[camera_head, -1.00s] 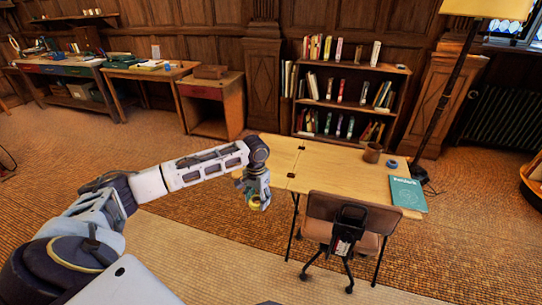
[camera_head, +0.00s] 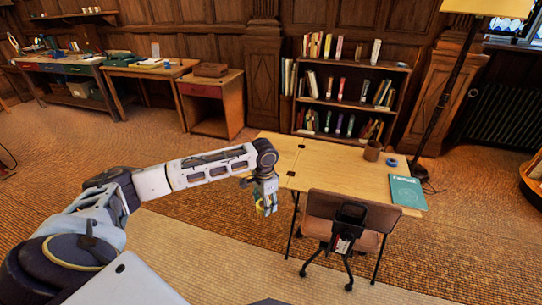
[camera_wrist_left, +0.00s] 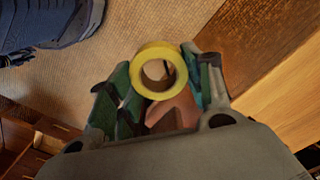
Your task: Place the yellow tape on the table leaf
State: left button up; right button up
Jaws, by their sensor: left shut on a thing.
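My left gripper (camera_head: 266,205) is shut on the yellow tape and holds it in the air at the front left of the table. In the left wrist view the yellow tape (camera_wrist_left: 142,81) is a ring gripped between the two fingers, with its hole facing the camera. In the head view the tape is small and mostly hidden by the fingers. The table leaf (camera_head: 278,149) is the pale wooden left section, joined to the main top by dark hinges. My forearm and gripper cover part of its front left. My right gripper is out of view.
The main tabletop (camera_head: 340,172) carries a brown cup (camera_head: 372,151), a blue tape roll (camera_head: 392,162) and a teal book (camera_head: 406,192). A chair (camera_head: 352,220) stands at its front. A bookshelf (camera_head: 350,98) is behind. The leaf's visible surface is bare.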

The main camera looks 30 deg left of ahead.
pick_arm(q)
jog(key=m, duration=0.1)
jog(key=d+m, duration=0.1)
jog(key=shift+w+d+m, duration=0.2)
jog(key=shift+w+m, duration=0.1)
jog(key=shift+m, duration=0.1)
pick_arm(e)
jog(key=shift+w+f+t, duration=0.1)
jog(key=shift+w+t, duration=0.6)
pick_arm(q)
jog(key=shift+m, duration=0.3)
